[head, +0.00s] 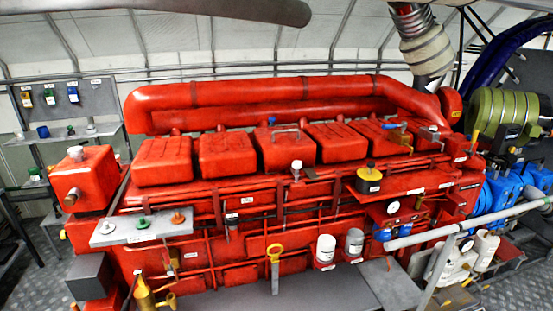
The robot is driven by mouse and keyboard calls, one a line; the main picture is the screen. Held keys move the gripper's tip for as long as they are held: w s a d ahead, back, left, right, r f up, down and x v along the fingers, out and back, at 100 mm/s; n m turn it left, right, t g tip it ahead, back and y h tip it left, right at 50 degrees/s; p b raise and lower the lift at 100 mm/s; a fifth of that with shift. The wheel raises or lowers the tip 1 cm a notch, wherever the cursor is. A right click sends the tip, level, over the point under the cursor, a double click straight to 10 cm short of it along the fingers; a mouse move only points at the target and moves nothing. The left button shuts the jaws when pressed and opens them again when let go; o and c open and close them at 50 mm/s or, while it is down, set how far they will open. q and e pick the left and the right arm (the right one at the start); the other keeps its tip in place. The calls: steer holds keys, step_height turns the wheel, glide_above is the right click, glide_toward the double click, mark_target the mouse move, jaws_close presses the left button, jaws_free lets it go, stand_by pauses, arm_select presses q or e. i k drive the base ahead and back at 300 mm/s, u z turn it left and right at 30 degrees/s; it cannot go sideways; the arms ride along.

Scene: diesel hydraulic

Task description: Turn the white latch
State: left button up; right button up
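A large red diesel engine (255,190) fills the middle of the head view. A small white-topped fitting (297,165) stands upright on its front ledge, below the row of red covers. Another white knob (75,152) sits on top of the red box at the engine's left end. Neither of my grippers is in view.
A grey handrail (470,224) crosses the right. Grey platform (240,300) lies in front.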

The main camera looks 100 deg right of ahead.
mark_target(296, 165)
steer(key=z, duration=2.1)
